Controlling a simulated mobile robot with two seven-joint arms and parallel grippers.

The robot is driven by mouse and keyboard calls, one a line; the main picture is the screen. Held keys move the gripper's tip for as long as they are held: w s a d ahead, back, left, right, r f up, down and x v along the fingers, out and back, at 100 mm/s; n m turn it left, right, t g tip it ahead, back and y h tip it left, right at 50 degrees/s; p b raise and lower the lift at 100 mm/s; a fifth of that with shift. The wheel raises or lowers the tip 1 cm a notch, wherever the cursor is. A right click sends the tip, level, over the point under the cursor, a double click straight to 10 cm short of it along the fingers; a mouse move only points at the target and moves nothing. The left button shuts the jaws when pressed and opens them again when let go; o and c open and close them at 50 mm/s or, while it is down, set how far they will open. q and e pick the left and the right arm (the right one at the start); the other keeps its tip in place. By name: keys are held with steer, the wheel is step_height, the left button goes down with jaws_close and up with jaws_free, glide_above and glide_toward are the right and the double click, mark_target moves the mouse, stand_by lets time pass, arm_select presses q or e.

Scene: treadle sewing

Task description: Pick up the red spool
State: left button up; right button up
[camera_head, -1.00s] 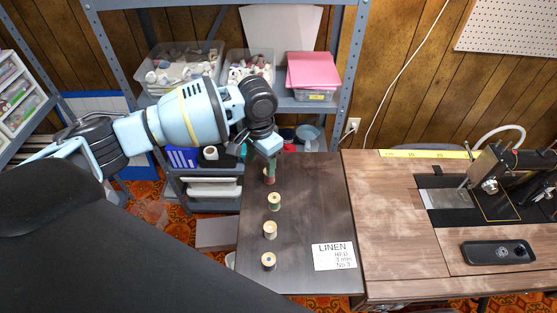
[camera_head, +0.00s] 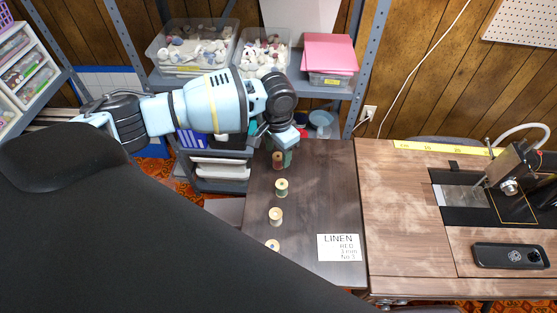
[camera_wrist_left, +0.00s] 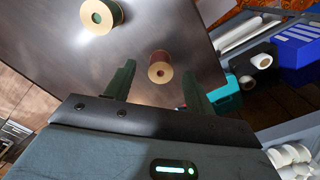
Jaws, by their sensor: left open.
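The red spool (camera_head: 278,160) stands at the far end of a row of spools on the dark side table (camera_head: 314,192). My left gripper (camera_head: 283,157) is at the red spool in the head view. In the left wrist view the left gripper (camera_wrist_left: 157,80) is open, with a dark green finger on each side and nothing clearly between them. My right gripper is not in view.
A green spool (camera_head: 281,187) stands nearest the red one; it also shows in the left wrist view (camera_wrist_left: 100,16). More spools (camera_head: 276,216) stand nearer. A LINEN card (camera_head: 338,247) lies on the table. Grey shelving (camera_head: 366,62) with bins (camera_head: 194,50) stands behind. A sewing machine (camera_head: 514,172) is at right.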

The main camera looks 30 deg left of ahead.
arm_select(q)
steer(key=shift+w+f, duration=0.1)
steer(key=shift+f, duration=1.3)
steer(key=shift+c, duration=0.2)
steer(key=c, duration=1)
steer(key=shift+r, duration=0.1)
steer(key=shift+r+p, duration=0.5)
steer(key=shift+r, duration=4.4)
